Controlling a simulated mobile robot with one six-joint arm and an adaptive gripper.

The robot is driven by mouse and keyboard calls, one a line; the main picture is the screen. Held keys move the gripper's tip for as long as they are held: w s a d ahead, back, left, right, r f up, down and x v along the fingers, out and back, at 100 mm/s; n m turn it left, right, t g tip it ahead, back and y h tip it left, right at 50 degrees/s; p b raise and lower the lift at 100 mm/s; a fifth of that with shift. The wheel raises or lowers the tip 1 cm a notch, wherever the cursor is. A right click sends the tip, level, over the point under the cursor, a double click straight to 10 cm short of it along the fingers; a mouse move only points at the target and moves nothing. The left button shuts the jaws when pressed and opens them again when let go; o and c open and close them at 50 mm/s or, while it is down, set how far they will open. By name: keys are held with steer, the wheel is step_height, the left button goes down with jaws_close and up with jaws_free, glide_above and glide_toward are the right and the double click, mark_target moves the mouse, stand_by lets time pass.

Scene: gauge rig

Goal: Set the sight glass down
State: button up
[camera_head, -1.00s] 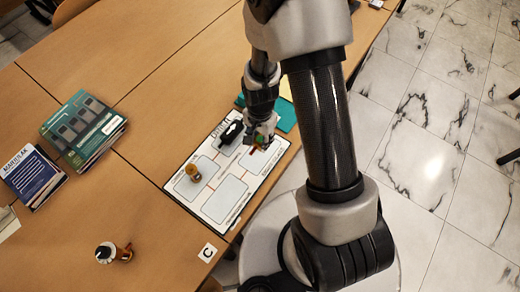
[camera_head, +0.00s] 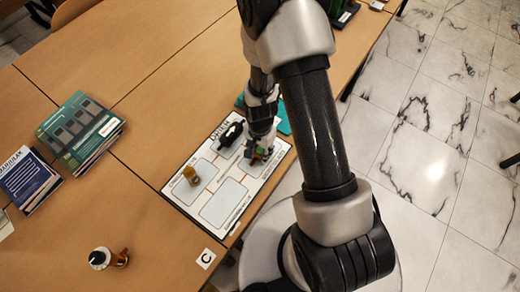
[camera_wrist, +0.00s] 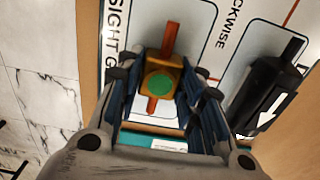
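The sight glass (camera_wrist: 160,82) is a brass body with a round green face and a copper pipe stub at each end. It shows small in the head view (camera_head: 259,153). My gripper (camera_wrist: 162,75) has one finger on each side of the brass body and is shut on it. The sight glass is over an outlined box lettered "SIGHT G" on the white board (camera_head: 207,225), in the board's right part. Whether its underside touches the board cannot be told.
A black part with a white arrow (camera_wrist: 265,95) lies close beside my gripper on the board. A brass fitting (camera_head: 191,176) stands in another box.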

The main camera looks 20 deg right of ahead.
steer(key=o, duration=0.4)
steer(key=shift+c, duration=0.2)
steer(key=shift+r, duration=0.15)
step_height(320, 180, up, 12)
steer(key=p, duration=0.4)
step_height(320, 180, up, 7)
steer(key=n, duration=0.2)
glide_above(260, 151)
steer(key=s+r+n+t, duration=0.2)
steer(key=s+r+n, duration=0.2)
steer(key=s+r, duration=0.3)
steer(key=s+r+n+t, duration=0.2)
steer(key=s+r+n, duration=0.2)
steer(key=s+r, duration=0.4)
step_height(260, 151, up, 8)
steer(key=shift+f+n+t, duration=0.25)
steer(key=shift+n+t, duration=0.05)
steer(key=shift+n, duration=0.1)
steer(key=shift+d, duration=0.1)
